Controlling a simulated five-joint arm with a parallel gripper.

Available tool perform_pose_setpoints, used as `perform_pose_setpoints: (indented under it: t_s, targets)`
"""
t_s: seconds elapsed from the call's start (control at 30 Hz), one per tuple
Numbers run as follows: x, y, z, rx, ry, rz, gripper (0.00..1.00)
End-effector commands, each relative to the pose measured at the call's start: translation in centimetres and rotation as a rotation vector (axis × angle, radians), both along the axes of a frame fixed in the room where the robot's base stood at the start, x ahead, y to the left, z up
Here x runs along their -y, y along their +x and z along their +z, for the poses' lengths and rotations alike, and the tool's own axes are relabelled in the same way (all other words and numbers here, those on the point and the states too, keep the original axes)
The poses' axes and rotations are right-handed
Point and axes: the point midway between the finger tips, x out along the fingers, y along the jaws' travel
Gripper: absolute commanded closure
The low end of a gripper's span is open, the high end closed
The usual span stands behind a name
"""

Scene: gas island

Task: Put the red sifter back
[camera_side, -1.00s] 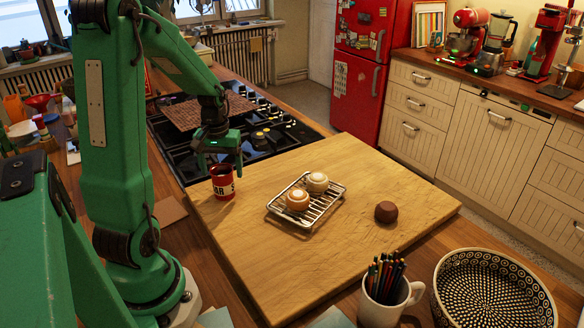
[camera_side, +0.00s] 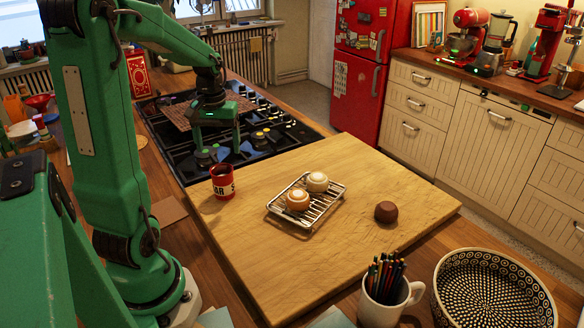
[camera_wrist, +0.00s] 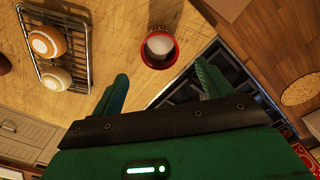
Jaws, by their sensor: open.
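The red sifter (camera_side: 223,182) is a red can with a white band and dark lettering. It stands upright on the wooden board (camera_side: 290,255), at its left corner by the cooktop. In the wrist view the sifter (camera_wrist: 159,47) shows from above with a pale inside, ahead of the fingers and apart from them. My gripper (camera_side: 218,150) is open and empty above the cooktop, beyond and higher than the sifter. In the wrist view my gripper (camera_wrist: 160,86) has its two green fingers spread wide.
A wire rack (camera_side: 308,205) with two round buns sits mid-board, and a dark brown ball (camera_side: 385,212) lies to its right. A pencil mug (camera_side: 388,290) and a patterned bowl (camera_side: 495,290) stand in front. The black cooktop (camera_side: 270,138) lies behind the board. The board's front is clear.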

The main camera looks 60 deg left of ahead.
Motion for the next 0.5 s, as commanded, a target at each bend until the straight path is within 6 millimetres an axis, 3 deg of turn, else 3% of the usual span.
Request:
perform_pose_setpoints:
  t_s: [0.3, 0.5]
  targets:
    - [0.4, 0.1, 0.2, 0.005, 0.005, -0.012, 0.22]
    - [2.7, 0.8, 1.5, 0.038, 0.033, -0.089, 0.22]
